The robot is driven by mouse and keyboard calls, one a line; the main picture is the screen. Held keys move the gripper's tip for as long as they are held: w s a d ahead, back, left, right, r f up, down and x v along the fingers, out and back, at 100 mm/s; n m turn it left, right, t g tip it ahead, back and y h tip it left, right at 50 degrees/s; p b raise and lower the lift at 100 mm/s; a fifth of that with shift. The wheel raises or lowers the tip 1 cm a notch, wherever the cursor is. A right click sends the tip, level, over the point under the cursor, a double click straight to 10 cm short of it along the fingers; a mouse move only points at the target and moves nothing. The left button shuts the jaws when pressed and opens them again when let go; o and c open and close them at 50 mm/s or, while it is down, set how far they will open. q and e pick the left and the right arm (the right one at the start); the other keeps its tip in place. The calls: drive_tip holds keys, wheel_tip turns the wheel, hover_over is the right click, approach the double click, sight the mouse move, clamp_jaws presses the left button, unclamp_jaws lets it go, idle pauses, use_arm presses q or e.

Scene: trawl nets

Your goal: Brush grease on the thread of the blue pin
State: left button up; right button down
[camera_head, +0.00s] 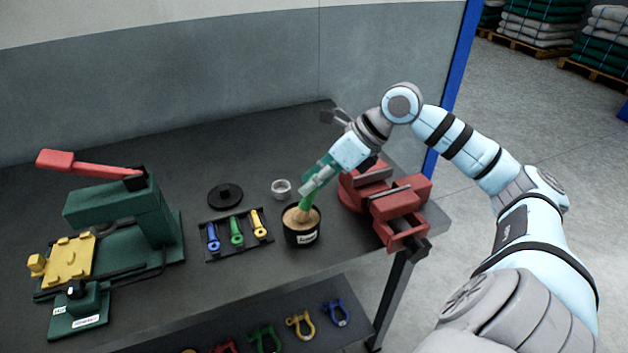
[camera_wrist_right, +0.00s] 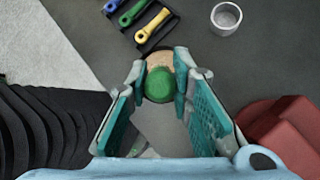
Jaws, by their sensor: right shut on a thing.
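The blue pin (camera_head: 212,237) lies in the small black tray (camera_head: 240,256) on the bench, left of a green pin (camera_head: 237,232) and a yellow pin (camera_head: 258,223). In the right wrist view the blue pin (camera_wrist_right: 112,6) shows at the top edge. My right gripper (camera_head: 308,190) is shut on the brush's green handle (camera_head: 305,203), above the black grease pot (camera_head: 302,238). The brush points down into the pot's tan grease; its bristles cannot be made out. The handle's rounded end (camera_wrist_right: 159,86) sits between the fingers in the wrist view. My left gripper is out of view.
A red vise (camera_head: 400,200) stands close right of the pot. A green press with a red lever (camera_head: 90,165) fills the left. Coloured shackles (camera_head: 300,323) lie on a lower shelf.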

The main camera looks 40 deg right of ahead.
wheel_tip(320, 180, up, 7)
drive_tip(key=p, duration=0.5)
drive_tip(key=shift+p, duration=0.35)
drive_tip(key=shift+f, duration=0.1)
